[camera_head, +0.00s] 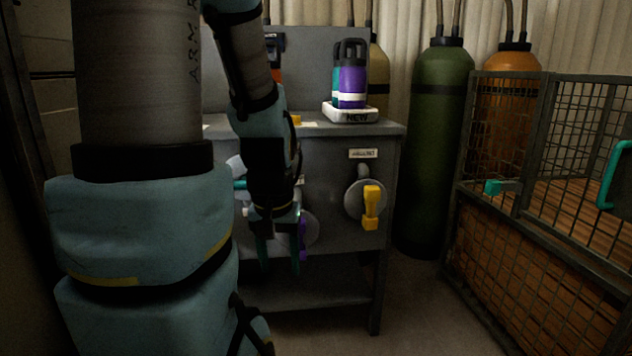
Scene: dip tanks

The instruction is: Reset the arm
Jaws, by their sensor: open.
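My gripper (279,254) hangs at the end of my arm in front of the grey bench, fingers pointing down. Its two teal fingers are apart, and I see nothing held between them. My arm is bent, with a thick grey and blue part filling the left of the view and the forearm hanging down in the middle. The gripper is in front of a round dial with a purple handle (303,238), which it partly hides. I cannot tell whether they touch.
The grey bench (335,160) carries a white tray marked NEW (350,113) with purple (352,82) and teal bottles. A yellow handle (371,207) sits on its front. A green tank (435,150) and an orange tank (510,70) stand behind. A mesh cage (530,220) bounds the right.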

